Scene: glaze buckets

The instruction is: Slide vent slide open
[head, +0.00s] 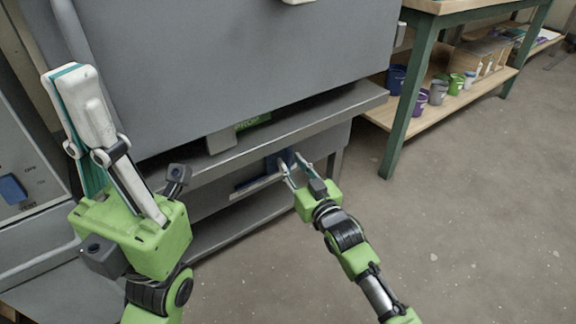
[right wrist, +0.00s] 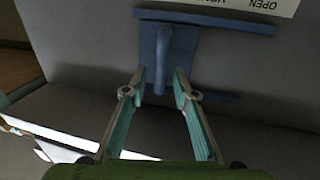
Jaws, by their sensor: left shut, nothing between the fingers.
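The vent slide shows in the right wrist view as a blue plate with an upright blue handle (right wrist: 162,55), set on a grey panel. In the head view a small part of the blue slide (head: 277,163) shows under the kiln's shelf. My right gripper (head: 290,159) is open in front of it. In the right wrist view its fingertips (right wrist: 160,76) lie on either side of the handle's end; I cannot tell whether they touch it. My left gripper (head: 72,72) is shut and empty, raised at the left before the kiln.
A white label (right wrist: 250,6) reading "OPEN" upside down is above the slide. The grey kiln body (head: 240,60) and its metal ledge (head: 300,117) overhang the slide. A green-legged bench (head: 408,105) with several buckets stands at the right. The floor (head: 460,220) is clear.

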